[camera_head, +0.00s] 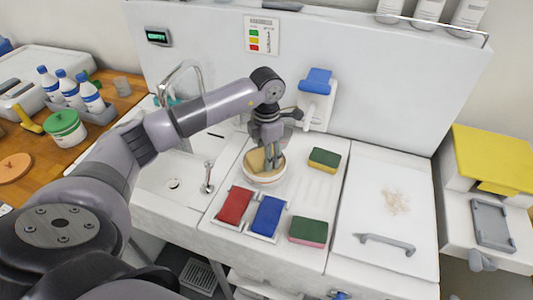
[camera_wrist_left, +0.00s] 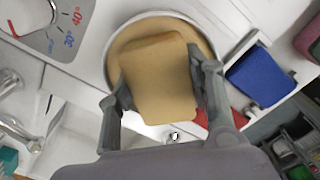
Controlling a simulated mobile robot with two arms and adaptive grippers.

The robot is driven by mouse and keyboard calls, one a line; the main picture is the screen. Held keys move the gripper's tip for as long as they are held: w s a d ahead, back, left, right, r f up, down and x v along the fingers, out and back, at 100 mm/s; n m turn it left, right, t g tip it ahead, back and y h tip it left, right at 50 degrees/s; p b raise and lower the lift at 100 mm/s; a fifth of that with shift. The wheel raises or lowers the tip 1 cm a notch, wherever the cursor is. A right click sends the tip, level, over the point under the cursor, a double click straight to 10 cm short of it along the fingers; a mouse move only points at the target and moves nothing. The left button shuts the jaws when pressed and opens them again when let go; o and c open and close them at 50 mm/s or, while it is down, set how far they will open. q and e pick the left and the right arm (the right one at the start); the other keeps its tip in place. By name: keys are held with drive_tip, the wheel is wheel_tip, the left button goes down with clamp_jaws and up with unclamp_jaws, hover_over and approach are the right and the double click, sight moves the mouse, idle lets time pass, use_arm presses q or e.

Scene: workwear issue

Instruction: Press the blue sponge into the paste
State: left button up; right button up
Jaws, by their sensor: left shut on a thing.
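My left gripper (camera_head: 270,160) is shut on a tan sponge (camera_wrist_left: 158,80), gripped by two opposite sides; it also shows in the head view (camera_head: 256,160). The sponge is over or in a round white bowl (camera_head: 263,181) holding tan paste (camera_wrist_left: 125,40). I cannot tell whether its underside touches the paste. No blue shows on the held sponge; its underside is hidden. A blue pad (camera_head: 267,215) lies in a tray beside a red pad (camera_head: 235,205), in front of the bowl; the blue one also shows in the wrist view (camera_wrist_left: 262,78). My right gripper is not in view.
A green-and-yellow sponge (camera_head: 324,159) lies right of the bowl, and a green-and-pink one (camera_head: 308,231) near the front edge. A tap (camera_head: 180,80) and basin are at left. A white lid panel with a grey handle (camera_head: 388,241) is at right.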

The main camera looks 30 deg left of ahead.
use_arm(q)
drive_tip(key=shift+r+p, duration=1.95)
drive_tip(key=shift+r, duration=1.55)
drive_tip(key=shift+f, duration=0.1)
